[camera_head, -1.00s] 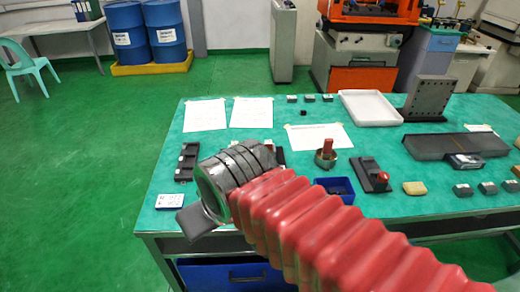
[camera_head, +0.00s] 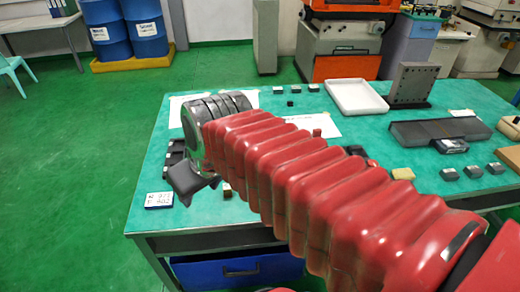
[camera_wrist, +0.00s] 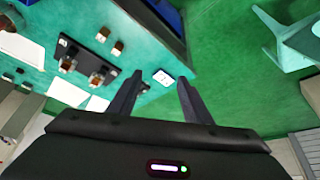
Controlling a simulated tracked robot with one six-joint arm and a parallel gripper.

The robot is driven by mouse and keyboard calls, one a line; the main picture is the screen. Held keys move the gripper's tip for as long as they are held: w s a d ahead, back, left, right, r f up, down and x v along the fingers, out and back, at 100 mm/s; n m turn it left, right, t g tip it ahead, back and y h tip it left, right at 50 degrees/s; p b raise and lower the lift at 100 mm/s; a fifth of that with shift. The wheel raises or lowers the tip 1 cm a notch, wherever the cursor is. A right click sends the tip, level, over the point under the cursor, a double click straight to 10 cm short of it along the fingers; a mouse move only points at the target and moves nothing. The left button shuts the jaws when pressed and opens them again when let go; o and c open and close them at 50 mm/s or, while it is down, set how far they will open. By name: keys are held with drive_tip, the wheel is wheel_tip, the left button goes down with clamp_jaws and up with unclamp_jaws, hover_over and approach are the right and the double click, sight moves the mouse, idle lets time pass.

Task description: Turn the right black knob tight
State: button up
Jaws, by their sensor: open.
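My gripper (camera_wrist: 160,85) is open and empty in the wrist view, its two black fingers spread above the table. A black fixture bar (camera_wrist: 83,64) with small brownish blocks lies on the green table to the left of the fingers, apart from them. In the head view this bar (camera_head: 174,152) is mostly hidden behind my wrist. I cannot make out a right black knob for certain in either view. In the head view, the dark end of my gripper (camera_head: 190,183) is over the table's left part, and its fingertips cannot be told apart.
A small white labelled card (camera_head: 158,200) lies near the table's front left corner; it also shows in the wrist view (camera_wrist: 164,78). A white tray (camera_head: 357,98), an upright dark plate (camera_head: 412,84) and a dark flat block (camera_head: 438,130) stand further right. My red arm covers the table's middle.

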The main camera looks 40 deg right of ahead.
drive_tip(key=w+d+f+n+g, duration=0.1)
drive_tip(key=w+d, duration=1.1)
drive_tip(key=d, duration=0.3)
drive_tip(key=w+d+f, duration=0.1)
drive_tip(key=d+f, duration=0.3)
drive_tip(key=d, duration=0.6)
drive_tip(key=w+d+f, duration=0.1)
drive_tip(key=d+f, duration=0.2)
drive_tip(key=d, duration=0.7)
drive_tip(key=shift+w+d+f+n+y, duration=0.25)
drive_tip(key=shift+w+f+n+y, duration=0.1)
drive_tip(key=shift+f+n+y, duration=0.05)
drive_tip(key=shift+f, duration=0.1)
drive_tip(key=x, duration=1.3)
drive_tip(key=shift+w+a+f, duration=0.1)
drive_tip(key=shift+w+f, duration=0.1)
drive_tip(key=shift+w, duration=0.05)
drive_tip(key=shift+c, duration=0.2)
drive_tip(key=c, duration=1)
